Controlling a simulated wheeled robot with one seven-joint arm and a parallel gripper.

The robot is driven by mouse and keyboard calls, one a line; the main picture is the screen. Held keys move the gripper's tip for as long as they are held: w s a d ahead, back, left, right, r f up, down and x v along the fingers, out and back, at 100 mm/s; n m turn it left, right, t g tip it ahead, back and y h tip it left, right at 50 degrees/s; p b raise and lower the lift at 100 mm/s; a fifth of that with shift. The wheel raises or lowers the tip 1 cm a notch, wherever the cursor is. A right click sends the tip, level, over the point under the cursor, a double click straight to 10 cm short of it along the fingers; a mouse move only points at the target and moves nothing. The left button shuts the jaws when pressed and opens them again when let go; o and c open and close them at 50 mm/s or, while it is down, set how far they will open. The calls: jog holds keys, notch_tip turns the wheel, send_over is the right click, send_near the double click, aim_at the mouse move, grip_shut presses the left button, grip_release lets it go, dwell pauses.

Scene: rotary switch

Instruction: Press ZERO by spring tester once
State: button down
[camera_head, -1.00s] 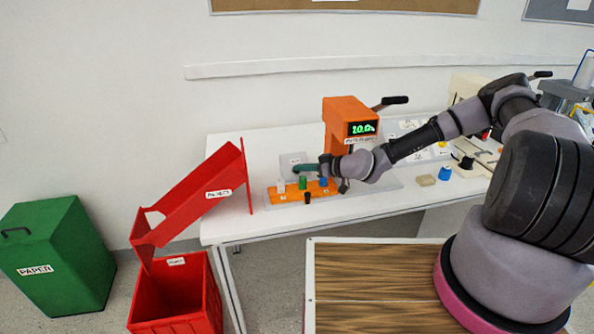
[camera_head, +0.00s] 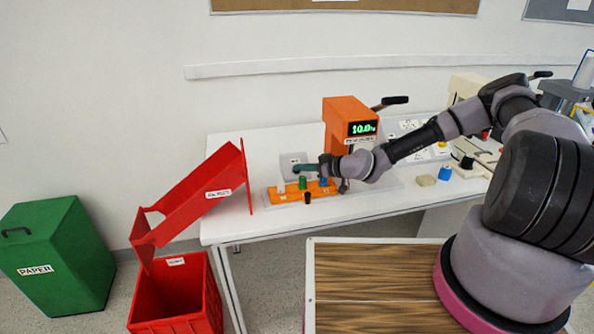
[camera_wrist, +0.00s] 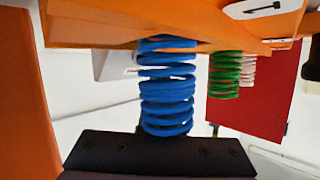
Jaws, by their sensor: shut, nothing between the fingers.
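The spring tester (camera_head: 344,114) is an orange column on the table with a black lever and a green display that seems to read 10.0. A grey panel (camera_head: 287,160) with a small label lies left of its column; I cannot make out a ZERO button. In the wrist view, which looks upside down, a blue spring (camera_wrist: 167,90) is close by, and a black bar (camera_wrist: 160,154) of my gripper fills the lower edge; fingertips are hidden.
An orange rack (camera_head: 293,193) holds white, green (camera_head: 302,182) and blue springs just in front of my gripper. A red chute (camera_head: 195,195) stands left, above a red bin (camera_head: 178,300). A beige block (camera_head: 427,180) and a blue piece (camera_head: 445,173) lie right. The back left tabletop is clear.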

jog(key=shift+w+f, duration=0.2)
jog(key=shift+f, duration=0.35)
dwell(0.8)
jog(key=shift+w+f, duration=0.1)
jog(key=shift+w, duration=0.05)
dwell(0.3)
dwell(0.6)
jog(key=shift+s+a+r, duration=0.1)
jog(key=shift+s+r, duration=0.55)
jog(key=shift+s, duration=0.1)
jog(key=shift+s+d+r, duration=0.2)
jog(key=shift+s+r, duration=0.1)
jog(key=shift+r, duration=0.2)
jog(key=shift+s+d+r, duration=0.15)
jog(key=shift+s+r, duration=0.1)
jog(key=shift+r, duration=0.2)
jog(key=shift+d, duration=0.1)
jog(key=shift+r, duration=0.1)
